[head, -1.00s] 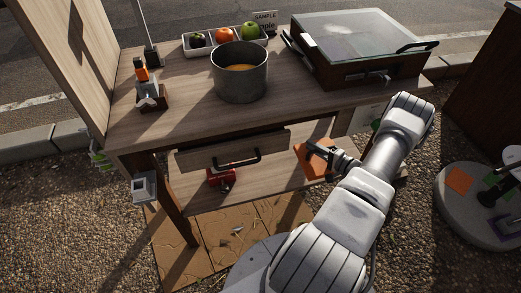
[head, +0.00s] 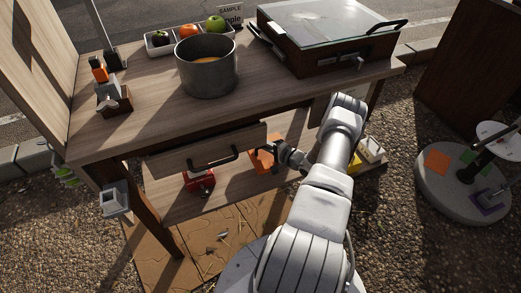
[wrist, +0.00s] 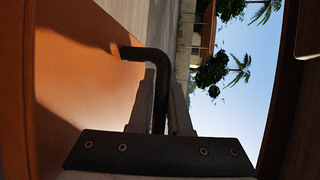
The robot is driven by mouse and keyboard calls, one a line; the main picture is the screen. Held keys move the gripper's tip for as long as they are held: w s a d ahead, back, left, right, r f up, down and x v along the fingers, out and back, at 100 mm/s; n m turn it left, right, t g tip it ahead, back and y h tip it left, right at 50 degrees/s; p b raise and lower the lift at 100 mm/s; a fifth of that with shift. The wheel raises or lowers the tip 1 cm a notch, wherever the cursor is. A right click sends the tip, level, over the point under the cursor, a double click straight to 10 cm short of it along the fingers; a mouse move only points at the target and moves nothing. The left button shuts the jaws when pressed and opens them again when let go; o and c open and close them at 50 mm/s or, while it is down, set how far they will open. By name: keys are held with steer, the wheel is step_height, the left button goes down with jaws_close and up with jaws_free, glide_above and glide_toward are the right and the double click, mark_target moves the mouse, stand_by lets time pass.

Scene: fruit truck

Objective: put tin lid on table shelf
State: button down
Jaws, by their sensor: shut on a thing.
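The lid is an orange flat piece (head: 262,160) with a black bent handle. I take it for the tin lid. In the head view it is tilted beside the drawer front, over the table's lower shelf (head: 232,190). I cannot tell whether it touches the shelf. My gripper (head: 284,152) is at its right side, shut on the handle. In the wrist view the orange surface (wrist: 80,80) fills the left, and the black handle (wrist: 158,75) runs down between the fingers of my gripper (wrist: 158,112).
A red object (head: 199,181) sits on the lower shelf under the drawer (head: 205,150). White and yellow items (head: 370,150) lie at the shelf's right end. A metal pot (head: 207,78) and a glass-topped case (head: 325,45) stand on the tabletop.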

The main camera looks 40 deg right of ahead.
step_height(320, 180, down, 3)
steer(key=shift+f+b, duration=0.15)
steer(key=shift+b, duration=0.45)
steer(key=c, duration=1.3)
jaws_free()
steer(key=shift+f, duration=0.1)
steer(key=o, duration=0.4)
steer(key=shift+o, duration=0.2)
